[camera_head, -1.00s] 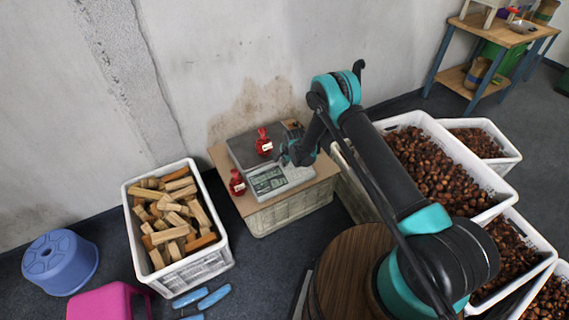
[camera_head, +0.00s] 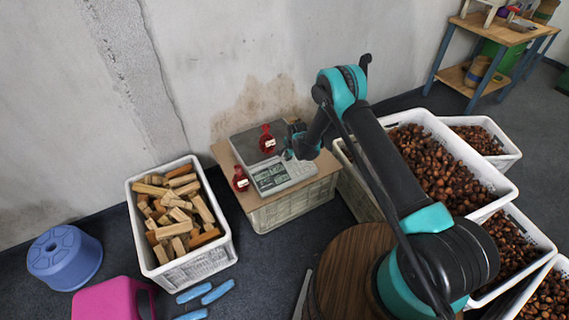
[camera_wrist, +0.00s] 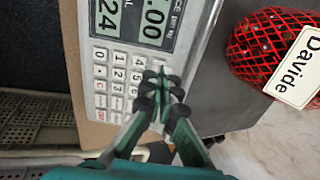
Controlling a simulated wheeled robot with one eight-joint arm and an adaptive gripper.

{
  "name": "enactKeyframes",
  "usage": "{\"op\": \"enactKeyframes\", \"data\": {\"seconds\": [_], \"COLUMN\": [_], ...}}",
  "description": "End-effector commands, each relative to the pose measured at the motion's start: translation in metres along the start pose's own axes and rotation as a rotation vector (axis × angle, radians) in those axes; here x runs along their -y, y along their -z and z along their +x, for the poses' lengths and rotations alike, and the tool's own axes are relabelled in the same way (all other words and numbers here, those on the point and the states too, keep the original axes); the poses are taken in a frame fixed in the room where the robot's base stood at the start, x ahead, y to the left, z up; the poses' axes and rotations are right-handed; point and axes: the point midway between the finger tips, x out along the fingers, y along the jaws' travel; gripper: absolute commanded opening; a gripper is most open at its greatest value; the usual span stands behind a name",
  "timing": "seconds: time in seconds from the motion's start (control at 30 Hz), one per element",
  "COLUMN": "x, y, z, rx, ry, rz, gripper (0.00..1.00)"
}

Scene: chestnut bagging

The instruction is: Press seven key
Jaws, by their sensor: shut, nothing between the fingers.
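A scale with a grey plate and white console (camera_head: 271,178) stands on a board over a crate. In the wrist view its keypad (camera_wrist: 118,73) shows white number keys, with 1 to 6 readable beside the lit display (camera_wrist: 137,22). My gripper (camera_wrist: 162,88) is shut and empty, its dark fingertips over the keypad's right part. The fingers cover most of the column beyond 4, 5 and 6, so the seven key is not clearly readable. I cannot tell whether the fingertips touch a key. In the head view my gripper (camera_head: 288,155) is at the console's upper right.
A red net bag (camera_head: 267,140) labelled "Davide" lies on the scale plate, close right of my fingers in the wrist view. Another red bag (camera_head: 240,180) is left of the console. A crate of wood blocks (camera_head: 147,258) stands left, and chestnut crates (camera_head: 505,184) right.

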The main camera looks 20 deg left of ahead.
Motion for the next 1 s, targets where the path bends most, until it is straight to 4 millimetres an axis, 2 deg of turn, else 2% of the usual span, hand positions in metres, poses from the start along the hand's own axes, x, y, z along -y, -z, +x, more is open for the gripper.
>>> {"op": "enactKeyframes", "data": {"seconds": [0.07, 0.4, 0.6, 0.8, 1.0], "x": [0.003, 0.003, 0.003, 0.003, 0.003], "y": [0.008, 0.006, 0.006, 0.006, 0.006], "z": [-0.014, -0.071, -0.098, -0.108, -0.11], "rx": [-0.001, 0.0, 0.0, 0.0, 0.0], "ry": [0.001, 0.0, 0.0, 0.0, 0.0], "rz": [0.002, 0.001, 0.001, 0.001, 0.001], "gripper": [0.0, 0.0, 0.0, 0.0, 0.0]}}
